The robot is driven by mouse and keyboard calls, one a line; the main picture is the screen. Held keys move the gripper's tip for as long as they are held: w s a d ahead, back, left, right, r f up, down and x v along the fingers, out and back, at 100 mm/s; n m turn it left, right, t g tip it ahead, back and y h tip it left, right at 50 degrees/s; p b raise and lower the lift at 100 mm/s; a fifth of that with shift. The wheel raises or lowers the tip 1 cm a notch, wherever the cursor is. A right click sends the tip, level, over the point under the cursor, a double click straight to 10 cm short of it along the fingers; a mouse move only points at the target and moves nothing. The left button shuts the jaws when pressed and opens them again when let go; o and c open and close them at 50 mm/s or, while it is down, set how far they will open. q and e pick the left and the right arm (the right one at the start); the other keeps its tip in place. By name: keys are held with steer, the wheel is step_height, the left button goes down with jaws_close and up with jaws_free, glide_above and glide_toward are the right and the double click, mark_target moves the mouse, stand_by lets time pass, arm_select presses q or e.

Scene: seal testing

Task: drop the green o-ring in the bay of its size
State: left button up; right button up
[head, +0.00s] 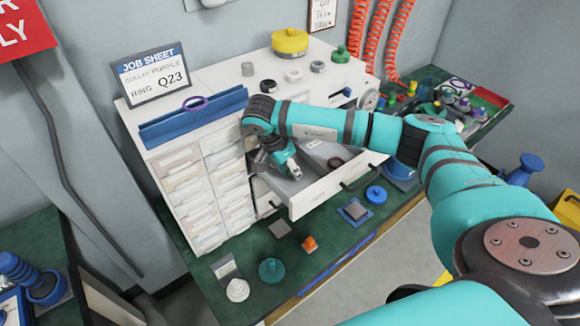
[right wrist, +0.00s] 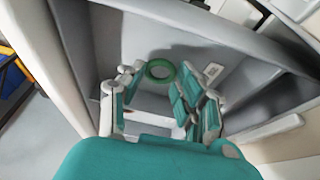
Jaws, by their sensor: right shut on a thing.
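The green o-ring (right wrist: 161,70) is between the fingertips of my right gripper (right wrist: 160,78) in the right wrist view, and the gripper is shut on it. In the head view my right gripper (head: 288,172) reaches down into the open drawer (head: 312,198) of the white cabinet, and the ring cannot be made out there. The grey drawer floor lies below the ring in the right wrist view; whether the ring touches it I cannot tell. A dark ring (head: 335,162) lies in another part of the drawer. My left gripper is not in view.
A job sheet (head: 155,75) reading "COLLAR PURPLE, RING Q23" stands on the cabinet beside a blue rack with a purple ring (head: 194,103). A yellow container (head: 290,42) stands at the back. Several small parts, including a blue knob (head: 376,194), lie on the green bench below.

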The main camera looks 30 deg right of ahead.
steer(key=shift+f+b, duration=0.35)
steer(key=shift+f, duration=0.2)
steer(key=o, duration=0.7)
steer(key=shift+r+p, duration=0.7)
steer(key=shift+r, duration=0.05)
steer(key=shift+w+a+r+b, duration=0.1)
steer(key=shift+a+r+b, duration=0.1)
steer(key=shift+r+b, duration=0.1)
steer(key=b+v, duration=0.1)
steer(key=v, duration=1)
steer(key=shift+b, duration=0.35)
